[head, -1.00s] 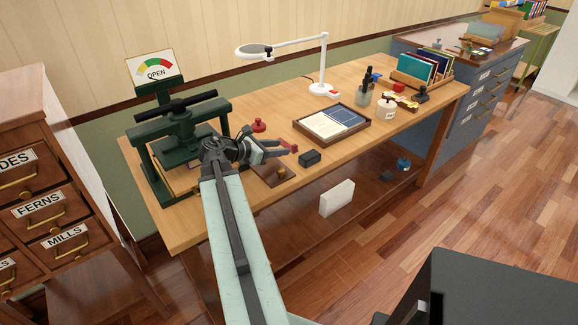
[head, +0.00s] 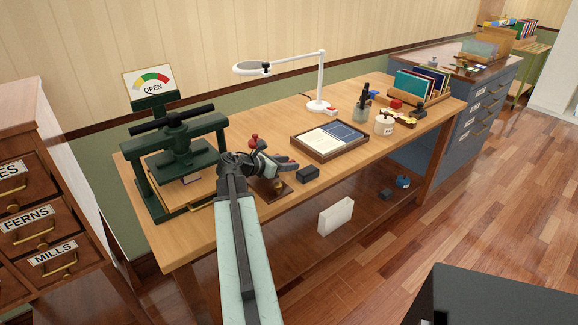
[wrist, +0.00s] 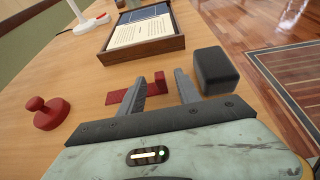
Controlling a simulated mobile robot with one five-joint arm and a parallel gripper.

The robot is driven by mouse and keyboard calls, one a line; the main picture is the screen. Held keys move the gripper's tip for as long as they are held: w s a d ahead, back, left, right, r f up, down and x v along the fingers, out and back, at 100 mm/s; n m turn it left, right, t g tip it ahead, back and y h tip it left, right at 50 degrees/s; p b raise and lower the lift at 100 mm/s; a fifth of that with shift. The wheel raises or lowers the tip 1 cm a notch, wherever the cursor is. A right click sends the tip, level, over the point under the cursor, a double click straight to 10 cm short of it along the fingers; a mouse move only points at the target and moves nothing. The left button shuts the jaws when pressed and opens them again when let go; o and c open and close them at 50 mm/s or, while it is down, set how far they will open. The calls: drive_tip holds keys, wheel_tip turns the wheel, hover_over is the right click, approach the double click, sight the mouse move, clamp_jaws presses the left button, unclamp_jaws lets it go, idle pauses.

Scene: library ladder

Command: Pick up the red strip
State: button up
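The red strip (wrist: 119,97) lies on the tabletop in the wrist view. Its other end (wrist: 160,82) shows in the gap between my fingers, and my left finger hides its middle. My gripper (wrist: 160,82) is open, with its two grey fingers apart. I cannot tell how high the fingertips are above the strip. In the head view my gripper (head: 287,163) is over the front part of the workbench, and I cannot make out the strip there.
A dark block (wrist: 215,70) stands just right of my right finger. A red knobbed stamp (wrist: 46,113) stands at the left. A green press (head: 150,190) stands left on the workbench (head: 230,235).

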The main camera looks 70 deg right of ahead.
clamp_jaws()
drive_tip(key=shift+r, duration=0.1)
wheel_tip(320, 180, up, 10)
drive_tip(key=p, duration=1)
